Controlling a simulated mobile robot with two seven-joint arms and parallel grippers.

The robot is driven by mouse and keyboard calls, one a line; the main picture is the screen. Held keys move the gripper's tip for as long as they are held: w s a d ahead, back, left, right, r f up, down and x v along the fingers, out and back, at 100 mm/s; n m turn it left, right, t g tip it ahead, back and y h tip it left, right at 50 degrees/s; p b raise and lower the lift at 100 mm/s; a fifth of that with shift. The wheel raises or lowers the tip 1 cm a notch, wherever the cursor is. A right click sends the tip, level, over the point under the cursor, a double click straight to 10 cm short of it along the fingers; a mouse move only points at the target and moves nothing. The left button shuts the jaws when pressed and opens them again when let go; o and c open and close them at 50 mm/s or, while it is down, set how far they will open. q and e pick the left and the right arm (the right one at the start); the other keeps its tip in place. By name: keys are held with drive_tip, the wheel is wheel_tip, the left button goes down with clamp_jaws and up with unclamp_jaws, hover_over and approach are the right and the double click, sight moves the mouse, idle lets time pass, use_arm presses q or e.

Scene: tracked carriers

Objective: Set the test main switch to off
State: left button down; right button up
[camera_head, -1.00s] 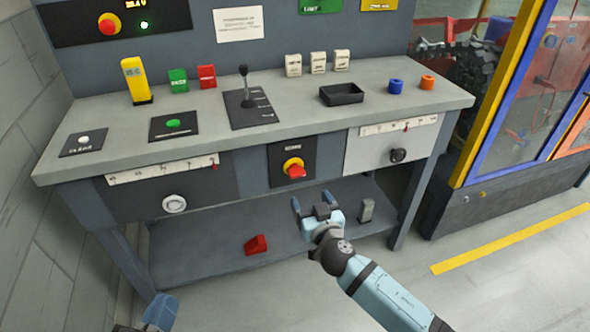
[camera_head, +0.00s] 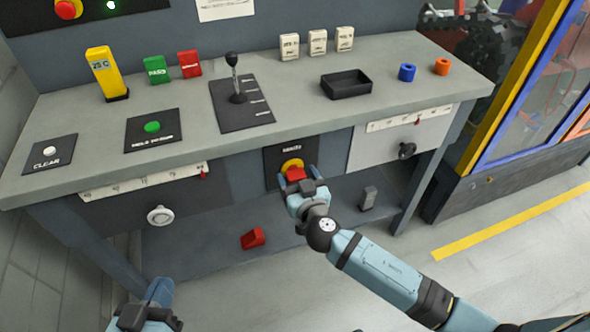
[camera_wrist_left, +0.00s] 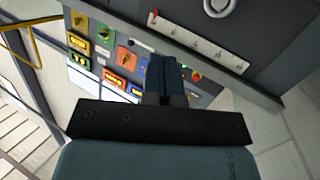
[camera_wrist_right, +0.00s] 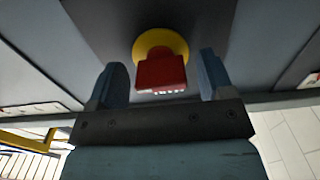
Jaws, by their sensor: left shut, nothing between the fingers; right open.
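The main switch, a red handle on a yellow round base, sits on a black plate on the bench front; its red handle (camera_head: 296,174) shows in the head view. In the right wrist view the red handle (camera_wrist_right: 161,74) and yellow base (camera_wrist_right: 160,42) are in front of my right gripper. My right gripper (camera_head: 297,180) is open, with one finger on each side of the handle. I cannot tell whether the fingers touch it. My left gripper (camera_head: 158,292) is shut and empty, low at the bottom left, away from the switch; it also shows in the left wrist view (camera_wrist_left: 166,75).
The bench top (camera_head: 330,125) overhangs the switch. Beside it are drawers with a left knob (camera_head: 160,215) and a right knob (camera_head: 407,150). A red block (camera_head: 253,238) and a grey block (camera_head: 368,197) lie on the lower shelf. A lever (camera_head: 235,85) stands on top.

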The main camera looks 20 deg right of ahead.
drive_tip(key=shift+c, duration=0.4)
drive_tip(key=c, duration=0.8)
use_arm(q)
drive_tip(key=shift+r, duration=0.4)
use_arm(e)
drive_tip(key=shift+c, duration=0.2)
